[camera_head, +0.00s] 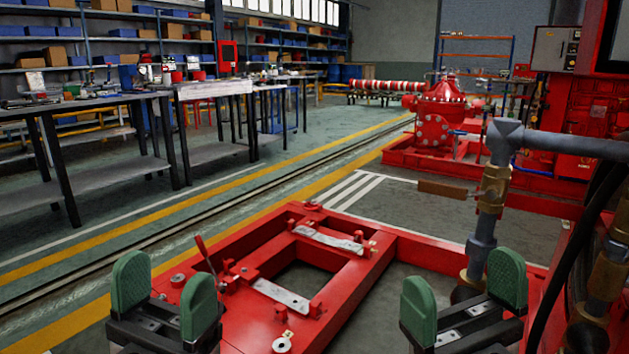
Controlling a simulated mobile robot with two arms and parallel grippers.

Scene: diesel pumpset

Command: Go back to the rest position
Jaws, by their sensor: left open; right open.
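My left gripper (164,297) is at the lower left, with green padded fingers spread apart and nothing between them. It shows in front of the near left corner of a red steel frame. My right gripper (462,298) is at the lower right, also open and empty. It shows in front of grey pipework with brass fittings (493,187). Both grippers point up and away at about the same height. I cannot tell how far each is from the things behind it.
The red frame (384,257) with flat metal plates lies low in the middle. A grey pipe and dark hose (566,265) stand close on the right. Workbenches (101,100) line the left. A red pump unit (439,115) is further back. The green floor left of the frame is clear.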

